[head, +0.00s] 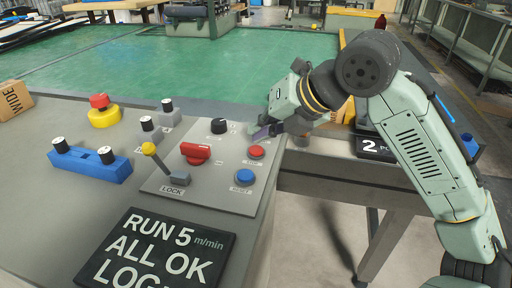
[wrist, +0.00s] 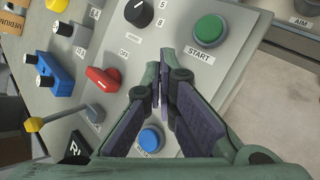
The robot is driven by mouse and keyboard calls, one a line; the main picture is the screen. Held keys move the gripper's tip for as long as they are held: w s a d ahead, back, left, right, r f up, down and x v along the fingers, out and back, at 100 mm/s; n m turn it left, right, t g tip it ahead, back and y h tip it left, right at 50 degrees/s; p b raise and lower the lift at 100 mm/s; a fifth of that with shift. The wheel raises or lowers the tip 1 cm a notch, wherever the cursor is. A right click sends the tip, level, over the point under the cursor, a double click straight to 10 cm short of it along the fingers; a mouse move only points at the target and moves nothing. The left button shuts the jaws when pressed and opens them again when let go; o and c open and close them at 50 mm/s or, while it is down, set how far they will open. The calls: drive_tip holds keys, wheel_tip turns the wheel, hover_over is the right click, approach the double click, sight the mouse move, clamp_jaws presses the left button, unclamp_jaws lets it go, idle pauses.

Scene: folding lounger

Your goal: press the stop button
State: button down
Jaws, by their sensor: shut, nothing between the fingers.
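A small round red button (head: 257,152) sits at the right of the grey control panel (head: 222,165) in the head view; its label is too small to read surely. A blue button (head: 245,177) is just below it and also shows in the wrist view (wrist: 151,138). My gripper (head: 254,135) is shut and empty over the panel, its tips just above the red button in the picture. In the wrist view the shut fingers (wrist: 162,70) lie between the green START button (wrist: 209,28) and the blue one and hide the red button. I cannot tell whether the tips touch anything.
A red rotary knob (head: 195,152), a black dial (head: 218,126) and a yellow-tipped lever (head: 148,148) stand left of the buttons. A display (head: 155,250) lies in front.

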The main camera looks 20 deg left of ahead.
sight(260, 148)
drive_tip(key=shift+f, duration=0.15)
idle(0.5)
drive_tip(key=shift+f, duration=0.25)
drive_tip(key=shift+f+b, duration=0.45)
drive_tip(key=shift+b, duration=0.05)
idle(0.7)
drive_tip(key=shift+r, duration=0.15)
drive_tip(key=shift+r+p, duration=0.7)
drive_tip(key=shift+p, duration=0.05)
drive_tip(key=shift+r, duration=0.1)
wheel_tip(260, 148, up, 5)
drive_tip(key=p, duration=0.4)
drive_tip(key=shift+d, duration=0.1)
idle(0.6)
